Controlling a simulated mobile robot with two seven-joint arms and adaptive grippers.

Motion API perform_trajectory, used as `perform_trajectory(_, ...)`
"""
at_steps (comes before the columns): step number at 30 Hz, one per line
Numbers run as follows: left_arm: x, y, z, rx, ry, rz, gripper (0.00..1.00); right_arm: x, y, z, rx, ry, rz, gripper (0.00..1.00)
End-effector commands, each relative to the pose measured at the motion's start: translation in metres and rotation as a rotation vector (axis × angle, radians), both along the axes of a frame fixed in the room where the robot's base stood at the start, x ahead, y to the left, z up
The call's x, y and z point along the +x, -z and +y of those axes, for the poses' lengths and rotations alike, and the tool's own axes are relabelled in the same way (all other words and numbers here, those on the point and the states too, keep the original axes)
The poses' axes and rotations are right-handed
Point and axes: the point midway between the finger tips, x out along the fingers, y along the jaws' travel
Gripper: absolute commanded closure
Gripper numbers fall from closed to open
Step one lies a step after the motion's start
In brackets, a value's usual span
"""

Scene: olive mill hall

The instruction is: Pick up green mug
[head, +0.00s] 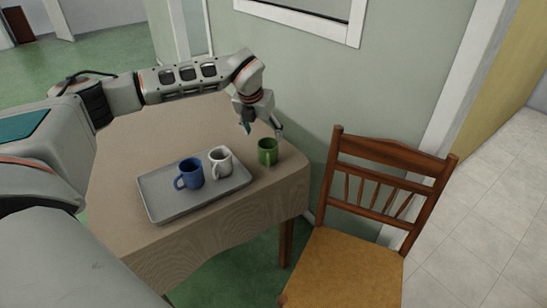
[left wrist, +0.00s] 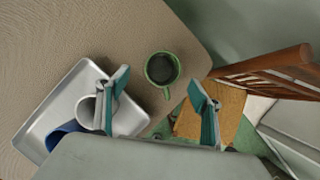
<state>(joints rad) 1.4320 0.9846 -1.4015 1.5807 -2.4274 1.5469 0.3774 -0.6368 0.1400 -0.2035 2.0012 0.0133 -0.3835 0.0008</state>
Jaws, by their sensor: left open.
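The green mug (head: 268,152) stands upright on the cloth-covered table (head: 150,130), just right of the grey tray (head: 157,206). In the left wrist view the green mug (left wrist: 162,69) is seen from above, dark inside, with its handle towards the bottom of the picture. My left gripper (head: 263,131) is above and close to the green mug, pointing down. In the left wrist view its fingers (left wrist: 160,98) are apart with nothing between them, and the mug shows beyond them. My right gripper is not in view.
A blue mug (head: 189,174) and a white mug (head: 221,162) stand on the tray, left of the green mug. A wooden chair (head: 388,165) stands right of the table. The wall (head: 300,75) is close behind the table. The table's far left part is bare.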

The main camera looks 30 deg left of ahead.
Motion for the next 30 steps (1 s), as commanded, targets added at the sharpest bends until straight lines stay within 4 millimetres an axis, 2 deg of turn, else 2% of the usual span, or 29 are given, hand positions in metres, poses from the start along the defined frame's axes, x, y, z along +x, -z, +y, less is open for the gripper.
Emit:
perform_trajectory(3,0.004,0.015,0.0,-0.001,0.001,0.004,0.34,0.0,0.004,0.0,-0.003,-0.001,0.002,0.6)
perform_trajectory(10,0.009,0.032,-0.002,-0.002,0.004,0.004,0.34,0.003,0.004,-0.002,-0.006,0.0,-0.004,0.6)
perform_trajectory(18,0.019,0.069,-0.003,-0.002,0.004,0.004,0.34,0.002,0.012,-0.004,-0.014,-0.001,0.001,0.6)
perform_trajectory(26,0.021,0.07,-0.002,-0.003,0.005,-0.001,0.34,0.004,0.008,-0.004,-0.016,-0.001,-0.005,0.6)
perform_trajectory(30,0.021,0.07,-0.002,-0.003,0.005,-0.001,0.68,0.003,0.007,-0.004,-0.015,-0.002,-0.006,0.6)
